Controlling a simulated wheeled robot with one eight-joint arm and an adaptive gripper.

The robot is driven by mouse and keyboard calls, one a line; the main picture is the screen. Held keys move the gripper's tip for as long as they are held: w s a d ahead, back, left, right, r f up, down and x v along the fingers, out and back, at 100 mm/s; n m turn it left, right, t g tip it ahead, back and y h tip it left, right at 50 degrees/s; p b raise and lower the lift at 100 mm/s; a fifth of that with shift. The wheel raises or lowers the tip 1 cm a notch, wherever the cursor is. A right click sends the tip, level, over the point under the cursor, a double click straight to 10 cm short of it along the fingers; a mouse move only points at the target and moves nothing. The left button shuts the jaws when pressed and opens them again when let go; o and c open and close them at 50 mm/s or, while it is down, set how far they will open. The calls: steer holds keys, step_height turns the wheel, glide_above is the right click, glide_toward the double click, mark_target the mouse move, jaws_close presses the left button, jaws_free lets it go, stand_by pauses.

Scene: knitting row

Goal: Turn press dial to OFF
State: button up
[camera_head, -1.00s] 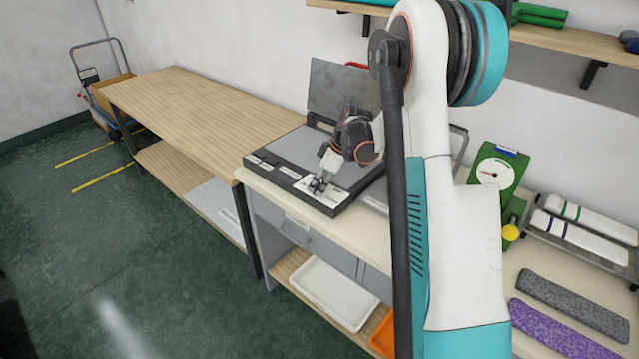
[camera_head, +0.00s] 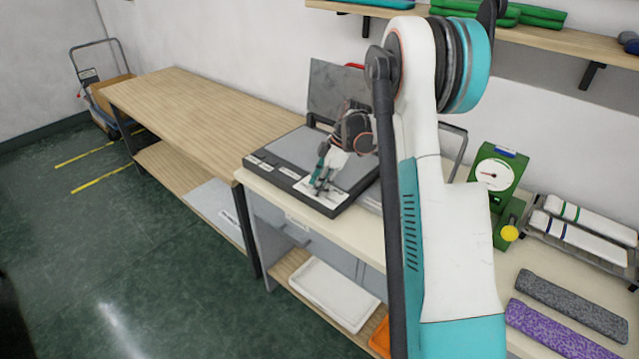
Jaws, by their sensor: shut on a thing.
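The press (camera_head: 291,155) is a flat dark-framed machine with a grey bed, its grey lid (camera_head: 338,90) standing open at the back. It sits on the cream-topped bench. A white control panel (camera_head: 338,198) is on its front right corner. My gripper (camera_head: 320,188) points down at this panel, its fingers shut on what appears to be the press dial. The dial itself is hidden by the fingers, so its setting cannot be read. A second white label (camera_head: 258,160) lies on the front left of the frame.
A long wooden table (camera_head: 195,100) stands to the left, its top bare. A green scale (camera_head: 495,172) and a rack with rolled white textiles (camera_head: 580,235) are to the right. Grey and purple knitted pieces (camera_head: 560,330) lie in front. A shelf (camera_head: 560,45) hangs above.

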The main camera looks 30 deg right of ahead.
steer(key=o, duration=1)
steer(key=shift+o, duration=0.2)
steer(key=v, duration=1.2)
steer(key=shift+a, duration=0.1)
